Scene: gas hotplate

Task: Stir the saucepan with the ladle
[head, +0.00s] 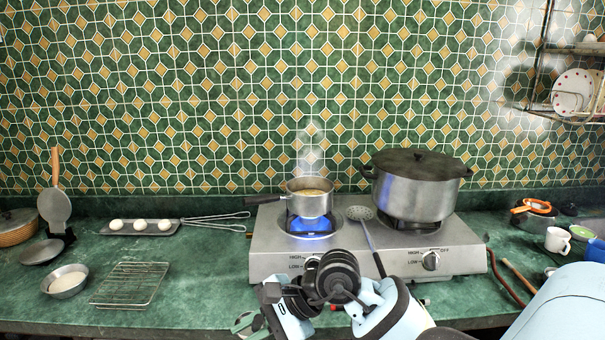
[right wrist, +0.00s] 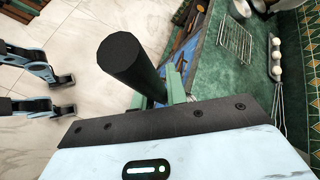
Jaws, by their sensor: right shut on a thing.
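The small metal saucepan (head: 310,203) stands upright over a blue flame on the left burner, with yellowish contents and its dark handle pointing left. A slotted, long-handled utensil (head: 360,213) lies on the hotplate between the burners, its dark handle sloping toward the front. My right gripper (head: 243,324) is at the counter's front edge, below and left of the saucepan and apart from it. In the right wrist view its green fingers (right wrist: 168,88) are shut on a thick black handle (right wrist: 125,62). The far part of that handle is hidden, so I cannot tell whether it is the ladle's.
A large lidded pot (head: 415,190) stands on the right burner. Left of the hotplate are a wire rack (head: 130,284), a small bowl (head: 66,281), and a tray (head: 170,229) with three eggs. Some counter left of the hotplate is clear.

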